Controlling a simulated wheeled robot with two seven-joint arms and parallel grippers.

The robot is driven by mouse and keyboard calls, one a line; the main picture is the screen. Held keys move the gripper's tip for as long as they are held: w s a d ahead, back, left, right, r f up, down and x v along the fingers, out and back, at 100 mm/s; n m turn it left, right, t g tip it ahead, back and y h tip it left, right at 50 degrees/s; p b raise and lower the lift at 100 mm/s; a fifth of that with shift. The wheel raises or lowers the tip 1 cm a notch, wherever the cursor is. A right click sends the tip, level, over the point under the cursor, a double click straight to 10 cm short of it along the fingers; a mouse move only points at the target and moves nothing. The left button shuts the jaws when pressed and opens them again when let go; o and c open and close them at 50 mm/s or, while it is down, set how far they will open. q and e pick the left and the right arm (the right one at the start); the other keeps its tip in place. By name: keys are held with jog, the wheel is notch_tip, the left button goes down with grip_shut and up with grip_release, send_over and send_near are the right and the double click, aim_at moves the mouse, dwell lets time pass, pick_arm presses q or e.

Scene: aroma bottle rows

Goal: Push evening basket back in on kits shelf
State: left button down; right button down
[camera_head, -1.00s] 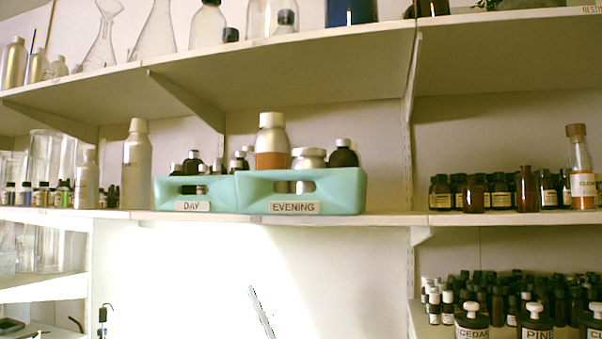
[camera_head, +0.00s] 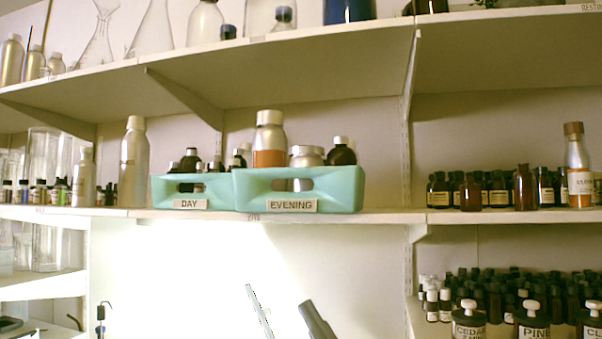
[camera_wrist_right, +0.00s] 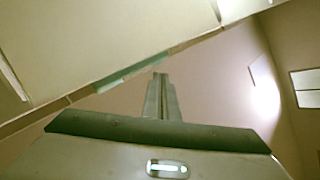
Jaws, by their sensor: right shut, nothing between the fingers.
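The teal EVENING basket (camera_head: 345,194) sits on the middle shelf (camera_head: 370,217), its labelled front standing a little further out than the teal DAY basket (camera_head: 160,192) touching or close on its left. My right gripper (camera_head: 309,305) rises from the bottom, below the shelf and apart from the basket. In the right wrist view its fingers (camera_wrist_right: 161,76) are shut and empty; a teal strip (camera_wrist_right: 130,74) shows along the shelf edge. My left gripper is out of view.
Silver bottles (camera_head: 134,165) stand left of the baskets. Small dark bottles and a corked bottle (camera_head: 579,165) stand on the right. An upper shelf (camera_head: 300,62) overhangs the baskets. A thin pale bar (camera_head: 259,311) shows below; I cannot tell what it is.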

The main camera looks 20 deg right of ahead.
jog(key=s+a+r+n+g+y, duration=0.4)
jog(key=r+n+g, duration=0.4)
jog(key=n+g, duration=0.15)
jog(key=s+a+r+n+g+y, duration=0.3)
jog(key=s+r+n+g, duration=0.1)
jog(key=r+n+g, duration=0.5)
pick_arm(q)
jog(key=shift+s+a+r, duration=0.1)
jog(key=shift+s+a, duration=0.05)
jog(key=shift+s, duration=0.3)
pick_arm(e)
jog(key=d+r+m+t+h, duration=0.5)
jog(key=d+r+t+h, duration=0.3)
jog(key=d+h, duration=0.1)
jog(key=shift+d, duration=0.75)
pick_arm(q)
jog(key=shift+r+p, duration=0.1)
jog(key=shift+p, duration=0.2)
pick_arm(e)
jog(key=shift+w+a, duration=0.15)
jog(key=shift+w, duration=0.05)
